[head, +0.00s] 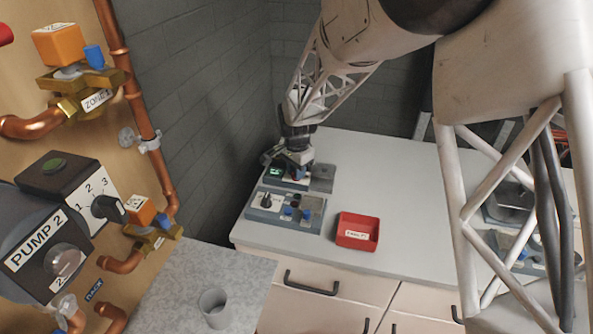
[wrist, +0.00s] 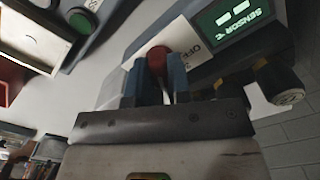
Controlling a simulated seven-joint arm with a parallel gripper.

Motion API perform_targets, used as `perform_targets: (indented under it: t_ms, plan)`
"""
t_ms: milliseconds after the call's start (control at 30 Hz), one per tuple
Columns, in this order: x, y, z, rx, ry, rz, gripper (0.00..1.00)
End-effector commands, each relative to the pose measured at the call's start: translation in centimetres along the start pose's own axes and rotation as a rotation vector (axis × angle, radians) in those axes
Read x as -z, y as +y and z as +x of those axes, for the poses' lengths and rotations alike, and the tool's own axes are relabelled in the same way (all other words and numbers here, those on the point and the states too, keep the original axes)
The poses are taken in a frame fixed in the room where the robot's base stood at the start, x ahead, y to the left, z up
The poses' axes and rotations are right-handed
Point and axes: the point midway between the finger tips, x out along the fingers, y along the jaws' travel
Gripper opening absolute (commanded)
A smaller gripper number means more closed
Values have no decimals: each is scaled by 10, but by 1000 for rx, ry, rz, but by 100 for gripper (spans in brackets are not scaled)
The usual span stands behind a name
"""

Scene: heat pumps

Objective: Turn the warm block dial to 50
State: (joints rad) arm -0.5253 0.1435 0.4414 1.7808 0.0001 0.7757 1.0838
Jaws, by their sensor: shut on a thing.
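A grey unit (head: 322,172) at the back left of the counter has a green lit display (head: 275,170). In the wrist view the display (wrist: 235,20) shows two dashes beside the word SENSOR. A red dial (wrist: 157,55) sits next to it on a white plate marked OFF; other marks on the plate are mostly hidden. My gripper (wrist: 157,78) is shut on the red dial, with one finger on each side. In the head view my gripper (head: 296,172) is over this unit and hides the dial. The dial's setting cannot be read.
A second grey unit (head: 252,214) with a black knob (head: 267,201) and blue pieces stands just in front. A red labelled tray (head: 357,231) lies to its right. Pump piping and valves (head: 70,220) fill the left wall. The counter (head: 390,190) right of the units is clear.

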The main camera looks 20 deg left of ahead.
Motion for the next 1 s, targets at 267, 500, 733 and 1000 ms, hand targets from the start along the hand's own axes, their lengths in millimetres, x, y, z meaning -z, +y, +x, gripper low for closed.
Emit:
perform_targets:
  t_ms: [267,500,733,1000]
  plan:
    - [0,0,0,1,1,250,0]
    - [1,0,0,1,0,412,0]
    - [1,0,-1,1,0,489,0]
    - [1,0,-1,1,0,506,0]
